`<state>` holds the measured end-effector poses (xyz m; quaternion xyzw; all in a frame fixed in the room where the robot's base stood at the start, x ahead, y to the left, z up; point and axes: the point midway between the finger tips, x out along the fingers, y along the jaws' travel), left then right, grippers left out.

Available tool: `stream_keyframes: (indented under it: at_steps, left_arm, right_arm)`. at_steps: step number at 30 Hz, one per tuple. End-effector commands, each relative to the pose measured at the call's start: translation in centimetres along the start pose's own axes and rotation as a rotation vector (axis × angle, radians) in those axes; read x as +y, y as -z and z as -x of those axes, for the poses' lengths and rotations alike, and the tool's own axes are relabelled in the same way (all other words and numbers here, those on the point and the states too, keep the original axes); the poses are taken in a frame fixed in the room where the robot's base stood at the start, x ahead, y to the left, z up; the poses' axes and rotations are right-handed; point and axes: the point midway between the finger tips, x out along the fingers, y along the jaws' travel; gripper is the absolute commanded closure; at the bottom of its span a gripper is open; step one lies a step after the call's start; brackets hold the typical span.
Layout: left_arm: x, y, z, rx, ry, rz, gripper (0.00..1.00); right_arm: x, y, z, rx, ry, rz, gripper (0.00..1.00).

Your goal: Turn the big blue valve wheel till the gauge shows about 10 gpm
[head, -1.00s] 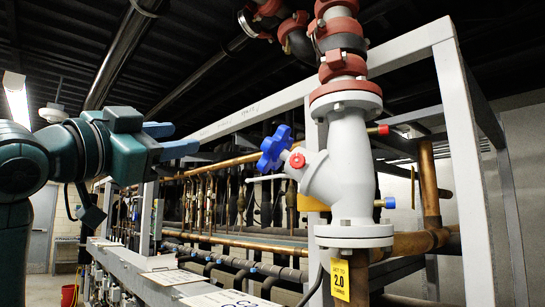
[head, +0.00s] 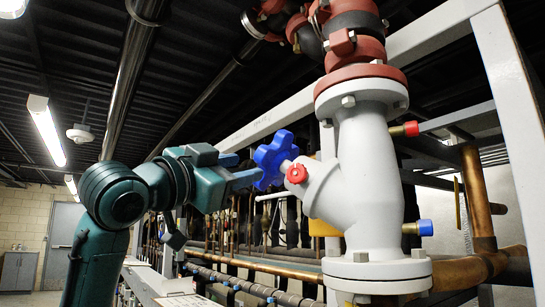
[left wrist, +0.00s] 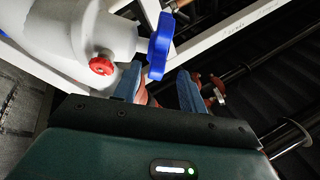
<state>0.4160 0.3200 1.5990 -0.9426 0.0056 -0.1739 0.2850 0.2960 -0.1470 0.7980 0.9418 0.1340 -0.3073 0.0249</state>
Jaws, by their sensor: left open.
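The blue valve wheel (head: 274,158) is on the side of a white valve body (head: 368,170), on a short stem facing left. My left gripper (head: 248,167) is open, with its blue fingers pointing right, right at the wheel's left side. In the left wrist view the wheel (left wrist: 160,44) shows edge-on, and its lower end lies near the gap between the two spread fingers (left wrist: 160,72). I cannot tell whether they touch it. No gauge reading is visible. My right gripper is out of view.
A small red knob (head: 297,173) is on the valve body close to the wheel. A red-handled fitting (head: 405,130) and a blue-capped fitting (head: 418,228) stick out at right. Grey frame beams (head: 510,90) and copper pipes (head: 478,200) surround the valve.

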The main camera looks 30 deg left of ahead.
Motion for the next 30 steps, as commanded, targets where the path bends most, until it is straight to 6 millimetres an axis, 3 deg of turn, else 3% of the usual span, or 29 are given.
stream_keyframes:
  at_steps: [6, 12, 25, 30]
  left_arm:
    - [-0.1, 0.2, -4.9, -0.003, -0.004, 0.002, 0.58]
    - [0.0, 0.1, -7.8, -0.002, -0.003, 0.001, 0.58]
    - [0.1, -0.1, -8.8, -0.001, -0.001, -0.001, 0.58]
    - [0.1, 0.0, -8.8, -0.001, -0.001, 0.000, 0.70]
  right_arm:
    - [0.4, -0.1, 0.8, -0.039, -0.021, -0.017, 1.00]
    - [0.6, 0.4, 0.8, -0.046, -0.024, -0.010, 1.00]
    - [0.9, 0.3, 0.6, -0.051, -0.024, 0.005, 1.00]
    - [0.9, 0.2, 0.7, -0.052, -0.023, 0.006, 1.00]
